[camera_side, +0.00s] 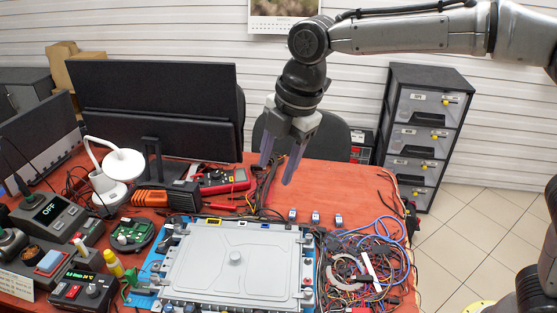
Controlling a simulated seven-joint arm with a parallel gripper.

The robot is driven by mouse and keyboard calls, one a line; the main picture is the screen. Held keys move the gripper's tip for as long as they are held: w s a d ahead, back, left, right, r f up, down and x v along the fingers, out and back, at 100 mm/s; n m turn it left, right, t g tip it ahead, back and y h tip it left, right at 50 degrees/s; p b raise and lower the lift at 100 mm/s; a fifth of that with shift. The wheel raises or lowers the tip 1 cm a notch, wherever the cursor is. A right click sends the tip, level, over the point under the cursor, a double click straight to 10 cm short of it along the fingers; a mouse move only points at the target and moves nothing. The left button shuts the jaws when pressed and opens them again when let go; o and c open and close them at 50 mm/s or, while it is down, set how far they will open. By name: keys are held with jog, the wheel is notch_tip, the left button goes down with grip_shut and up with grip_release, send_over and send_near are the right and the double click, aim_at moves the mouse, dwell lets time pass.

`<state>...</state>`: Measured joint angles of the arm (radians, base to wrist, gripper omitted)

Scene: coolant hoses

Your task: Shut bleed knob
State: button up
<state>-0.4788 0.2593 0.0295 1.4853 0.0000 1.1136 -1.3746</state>
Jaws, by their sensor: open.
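A flat grey plate (190,280) lies on the red bench at the front, with a small round grey knob (235,258) near its middle. This may be the bleed knob; no label is readable, and I cannot tell whether it is open or shut. My gripper (276,170) hangs above the bench behind the plate, pointing down. Its two fingers are apart with nothing between them. It is well clear of the knob, higher up and a little to the right of it in the picture.
Small blue-topped parts (315,217) stand behind the plate's right corner. Tangled cables (375,262) cover the bench to the right. A red multimeter (222,181), a white lamp (122,164) and a large monitor (155,105) stand behind. Control boxes (50,214) crowd the left.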

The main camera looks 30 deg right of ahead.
jog(key=shift+d+r, duration=0.1)
jog(key=shift+d, duration=0.05)
dwell(0.4)
jog(key=n+g+h, duration=0.1)
jog(key=n+g, duration=0.2)
jog(key=n, duration=0.3)
send_over(223, 312)
notch_tip(223, 312, down, 17)
jog(key=f, duration=1.3)
jog(key=shift+s+f, duration=0.25)
jog(key=shift+s, duration=0.15)
grip_shut()
